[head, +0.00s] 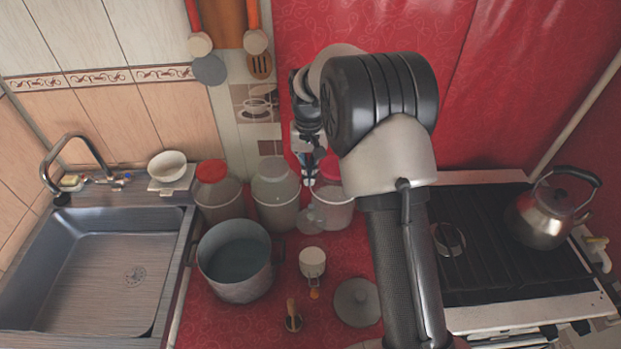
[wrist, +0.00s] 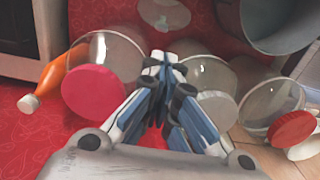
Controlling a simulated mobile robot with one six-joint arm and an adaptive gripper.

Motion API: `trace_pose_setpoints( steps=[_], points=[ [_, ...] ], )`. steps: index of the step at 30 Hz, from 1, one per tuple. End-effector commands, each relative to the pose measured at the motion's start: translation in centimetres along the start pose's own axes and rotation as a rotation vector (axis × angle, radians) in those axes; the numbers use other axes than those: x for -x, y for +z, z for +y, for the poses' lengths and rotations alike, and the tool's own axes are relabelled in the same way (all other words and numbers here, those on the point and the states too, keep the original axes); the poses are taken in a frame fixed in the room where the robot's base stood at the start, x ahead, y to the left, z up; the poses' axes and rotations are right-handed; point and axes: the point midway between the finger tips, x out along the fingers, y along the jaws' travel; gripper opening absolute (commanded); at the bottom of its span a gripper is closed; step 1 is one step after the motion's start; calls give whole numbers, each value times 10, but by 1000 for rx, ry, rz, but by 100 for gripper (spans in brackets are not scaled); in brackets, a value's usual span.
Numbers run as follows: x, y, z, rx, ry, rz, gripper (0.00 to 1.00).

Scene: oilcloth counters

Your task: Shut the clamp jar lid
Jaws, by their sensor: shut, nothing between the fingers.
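My gripper (head: 309,180) points down at the jars near the back of the red counter. In the wrist view its fingers (wrist: 165,60) are together and hold nothing, between a pink-lidded jar (wrist: 95,92) and a white-lidded jar (wrist: 212,82). In the head view the pink-lidded jar (head: 332,208) is partly hidden by my arm. A pale, see-through round piece (head: 311,218) is in front of these two jars and also shows in the wrist view (wrist: 165,14). A small whitish jar or cup (head: 312,261) stands further forward. I cannot tell for sure which is the clamp jar.
A red-lidded jar (head: 217,192) and a large pot (head: 236,262) stand to the left. A loose round lid (head: 357,300) lies in front. An orange bottle (wrist: 53,76) is by the pink-lidded jar. The sink (head: 100,265) is left; the stove with a kettle (head: 545,215) is right.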

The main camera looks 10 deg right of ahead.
Motion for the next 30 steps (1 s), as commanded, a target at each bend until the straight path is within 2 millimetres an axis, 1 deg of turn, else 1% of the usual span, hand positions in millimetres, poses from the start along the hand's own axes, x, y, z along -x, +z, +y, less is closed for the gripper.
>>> trace_pose_setpoints(
  steps=[1, 9, 12, 15, 20, 30],
  points=[
    [-11, 1, 0, 0, 0, -3, 0],
    [-61, 2, 0, 1, 1, -4, 0],
    [-74, 1, 0, 1, 0, -2, 0],
    [-84, 1, 0, 1, 0, -1, 0],
    [-90, 1, 0, 1, 0, 0, 0],
    [-89, 1, 0, 1, 0, 2, 0]
  ],
)
